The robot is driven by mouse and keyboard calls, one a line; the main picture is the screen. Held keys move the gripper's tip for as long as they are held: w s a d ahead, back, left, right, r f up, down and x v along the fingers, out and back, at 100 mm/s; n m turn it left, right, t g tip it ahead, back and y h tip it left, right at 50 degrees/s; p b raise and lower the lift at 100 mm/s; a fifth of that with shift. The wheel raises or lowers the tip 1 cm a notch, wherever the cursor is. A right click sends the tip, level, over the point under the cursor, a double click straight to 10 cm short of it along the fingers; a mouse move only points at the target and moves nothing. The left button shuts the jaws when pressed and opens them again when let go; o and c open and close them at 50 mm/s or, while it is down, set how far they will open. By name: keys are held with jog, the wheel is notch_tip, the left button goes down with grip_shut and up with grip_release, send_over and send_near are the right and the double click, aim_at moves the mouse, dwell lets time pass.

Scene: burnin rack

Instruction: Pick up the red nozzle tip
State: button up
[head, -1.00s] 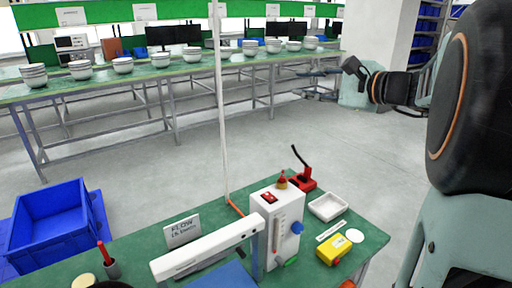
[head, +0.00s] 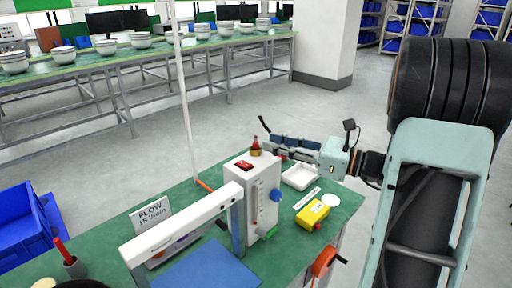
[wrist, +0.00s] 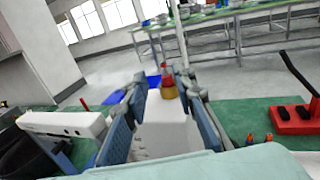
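The red nozzle tip (head: 256,140) stands upright on a brass-coloured fitting on top of the white flow meter box (head: 250,182). In the wrist view the red tip (wrist: 166,76) shows ahead, between the two finger ends. My gripper (head: 274,143) is open and empty, held roughly level just right of the nozzle tip. In the wrist view its blue-padded fingers (wrist: 162,88) stand apart on either side of the box top. I see no contact with the nozzle tip.
A red stand with a black lever (wrist: 300,118) is right of the fingers. A white tray (head: 301,177), a yellow device (head: 312,213) and a white beam frame (head: 187,224) share the green bench. A thin white pole (head: 184,100) rises behind.

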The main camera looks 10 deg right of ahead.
aim_at(256, 144)
jog(key=shift+w+x, duration=0.25)
jog(key=shift+x, duration=2.9)
jog(key=shift+d+f, duration=0.1)
jog(key=shift+d, duration=0.1)
jog(key=shift+c, duration=0.5)
grip_shut()
